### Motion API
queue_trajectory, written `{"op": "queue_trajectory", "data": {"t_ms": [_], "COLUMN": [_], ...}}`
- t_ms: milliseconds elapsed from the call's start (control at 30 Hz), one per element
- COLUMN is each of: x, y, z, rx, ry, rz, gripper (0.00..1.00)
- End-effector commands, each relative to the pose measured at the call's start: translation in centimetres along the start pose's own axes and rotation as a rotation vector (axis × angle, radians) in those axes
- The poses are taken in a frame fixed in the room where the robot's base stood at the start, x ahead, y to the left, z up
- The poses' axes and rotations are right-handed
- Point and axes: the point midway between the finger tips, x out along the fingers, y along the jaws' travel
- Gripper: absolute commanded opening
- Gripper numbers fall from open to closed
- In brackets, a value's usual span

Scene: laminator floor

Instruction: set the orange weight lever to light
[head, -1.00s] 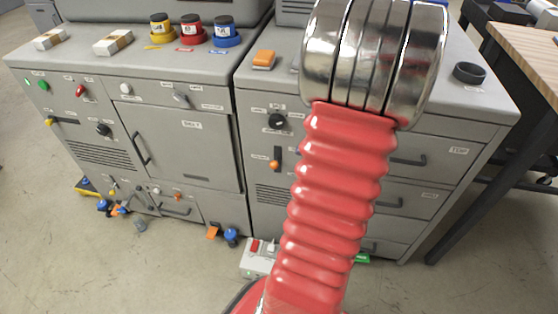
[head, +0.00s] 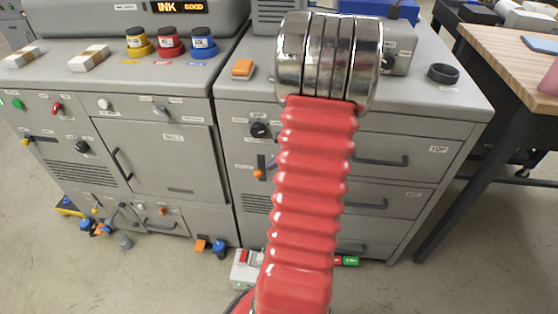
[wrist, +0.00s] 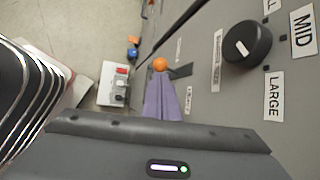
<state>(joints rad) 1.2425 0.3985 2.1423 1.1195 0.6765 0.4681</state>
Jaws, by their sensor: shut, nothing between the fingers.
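The orange weight lever (head: 258,174) has a round orange knob at the lower end of a dark upright slot on the right grey cabinet's front. In the wrist view the orange knob (wrist: 160,64) stands out from its dark slot plate (wrist: 181,71). My gripper (wrist: 161,80) shows as lavender fingers, shut and empty, with their tips right at the knob. I cannot tell whether they touch it. In the head view my red arm hides most of the gripper. The small labels beside the lever are too blurred to read.
A black dial (wrist: 247,43) with MID and LARGE labels sits close to the lever; it also shows in the head view (head: 259,130). Drawers with handles (head: 382,161) lie right of my arm. A white box with a red switch (head: 245,266) stands on the floor below.

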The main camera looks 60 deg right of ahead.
Motion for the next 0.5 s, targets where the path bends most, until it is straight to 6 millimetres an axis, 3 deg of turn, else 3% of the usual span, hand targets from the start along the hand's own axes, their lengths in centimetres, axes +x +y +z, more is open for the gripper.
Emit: {"op": "queue_trajectory", "data": {"t_ms": [300, 500], "x": [4.3, 5.9], "y": [0.1, 0.1], "z": [0.0, 0.1], "rx": [-0.001, -0.002], "ry": [0.0, -0.001], "rz": [0.003, 0.001], "gripper": [0.0, 0.0]}}
